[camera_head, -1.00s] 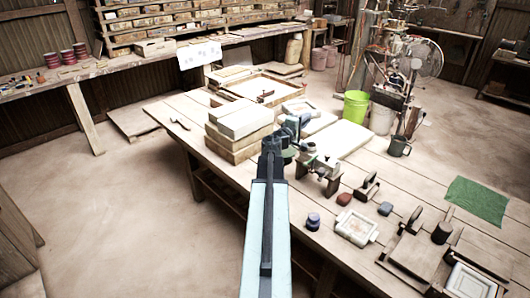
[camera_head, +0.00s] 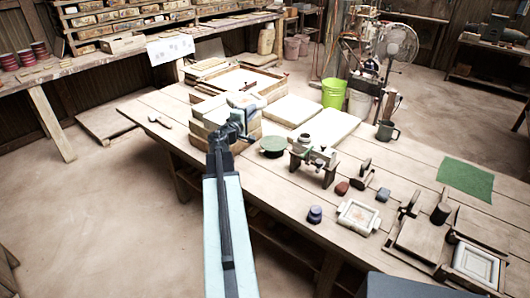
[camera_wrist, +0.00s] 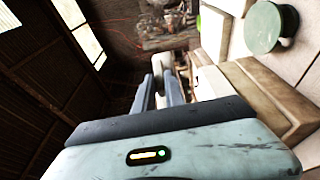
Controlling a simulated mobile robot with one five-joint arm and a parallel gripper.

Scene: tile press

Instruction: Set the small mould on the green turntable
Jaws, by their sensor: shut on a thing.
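My gripper (camera_head: 243,117) is in front of the stack of blocks, left of the green turntable. It is shut on a small pale piece, which I take to be the small mould (camera_wrist: 159,63); in the wrist view its end shows between the fingertips. The fingers hide part of it, and its shape is hard to make out. The green turntable (camera_head: 273,145) is a round disc on the bench, with nothing on it. It also shows at the top right of the wrist view (camera_wrist: 266,27).
The stack of pale blocks (camera_head: 205,131) stands beside my gripper. A metal clamp-like device on a wooden stand (camera_head: 318,160) is right of the turntable, and a small round pot (camera_head: 302,143) is close by. A white frame (camera_head: 358,216) and a dark-blue jar (camera_head: 315,214) lie nearer the front.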

